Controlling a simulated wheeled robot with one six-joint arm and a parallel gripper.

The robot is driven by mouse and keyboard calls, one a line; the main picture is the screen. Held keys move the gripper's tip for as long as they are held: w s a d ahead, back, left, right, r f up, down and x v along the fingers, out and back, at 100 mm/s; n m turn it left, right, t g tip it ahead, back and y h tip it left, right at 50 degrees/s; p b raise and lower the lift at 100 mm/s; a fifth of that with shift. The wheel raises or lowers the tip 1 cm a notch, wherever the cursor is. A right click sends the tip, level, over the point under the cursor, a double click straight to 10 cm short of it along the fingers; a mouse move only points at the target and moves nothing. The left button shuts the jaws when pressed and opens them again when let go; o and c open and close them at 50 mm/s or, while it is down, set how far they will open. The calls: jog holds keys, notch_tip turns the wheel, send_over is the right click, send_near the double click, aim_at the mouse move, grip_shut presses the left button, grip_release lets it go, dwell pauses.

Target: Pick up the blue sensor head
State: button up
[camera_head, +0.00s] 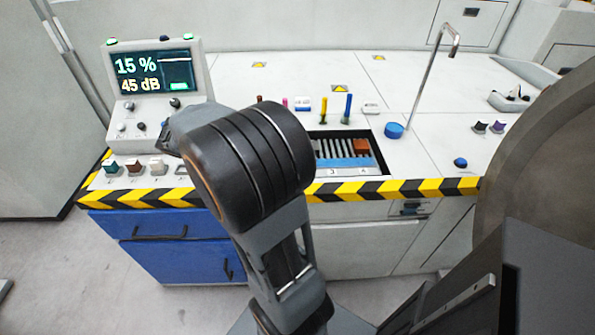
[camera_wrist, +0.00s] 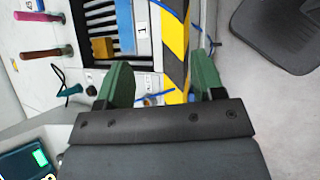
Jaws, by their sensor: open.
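In the wrist view my gripper (camera_wrist: 162,75) is open, its two green fingers apart with nothing held between them. Beyond the fingers are the black-and-yellow striped edge and a small blue piece (camera_wrist: 155,98) with a thin blue line beside it. The right finger partly hides this piece's surroundings, and I cannot tell whether it is the blue sensor head. In the head view a round blue puck (camera_head: 394,130) and a small blue knob (camera_head: 460,162) sit on the white bench top. My arm hides my gripper there.
A recessed slotted tray (camera_head: 377,152) holds an orange-brown block (camera_head: 362,146). Several coloured upright handles stand behind it. A display box (camera_head: 155,85) with coloured connectors in front stands left. A bent metal pipe (camera_head: 433,75) rises on the right. Blue drawers (camera_head: 180,262) are below.

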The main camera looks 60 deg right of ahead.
jog(key=d+f+n+g+h+b, duration=0.1)
jog(key=d+f, duration=0.1)
jog(key=d, duration=0.2)
jog(key=w+d+f+n+g+h+b, duration=0.1)
jog(key=d+f, duration=0.1)
jog(key=d, duration=0.1)
jog(key=d+f+n+g+h+b, duration=0.1)
jog(key=d+f+b, duration=0.1)
jog(key=d, duration=0.2)
jog(key=shift+w+d+f+n+g, duration=0.2)
jog(key=shift+w+d+n+g, duration=0.1)
jog(key=shift+n, duration=0.1)
jog(key=shift+n+h, duration=0.3)
jog(key=shift+h, duration=0.3)
jog(key=b+x, duration=0.1)
jog(key=x, duration=0.7)
jog(key=shift+w+d, duration=0.1)
jog(key=shift+d, duration=0.25)
jog(key=shift+b+x, duration=0.7)
jog(key=shift+x, duration=2.6)
jog(key=shift+f, duration=0.1)
jog(key=shift+a, duration=0.1)
jog(key=c, duration=1.1)
